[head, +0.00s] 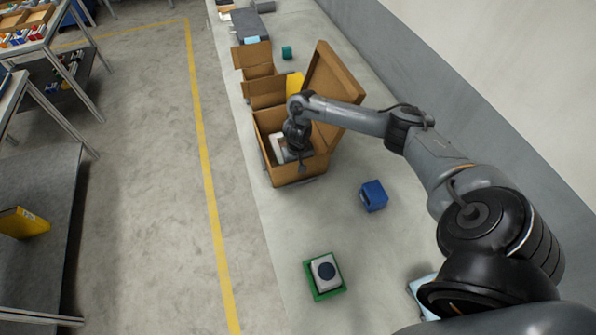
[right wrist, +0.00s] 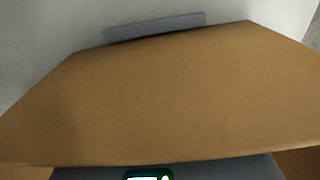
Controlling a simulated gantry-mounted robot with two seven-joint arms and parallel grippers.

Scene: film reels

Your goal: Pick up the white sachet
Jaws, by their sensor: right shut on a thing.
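My right gripper (head: 297,158) reaches down into an open brown cardboard box (head: 291,174) on the long pale table. It is shut on a white thing, which I take to be the white sachet (head: 277,148), showing beside the fingers inside the box. The arm and gripper hide part of it. In the right wrist view a broad cardboard panel (right wrist: 170,90) fills most of the picture, and the fingertips cannot be made out. My left gripper is not in view.
The box's raised flap (head: 336,92) stands close to my right forearm. A blue block (head: 373,195) and a green tray (head: 311,292) holding a grey-white item lie nearer. Behind are a yellow item (head: 294,84), another cardboard box (head: 254,60) and a small green block (head: 286,52).

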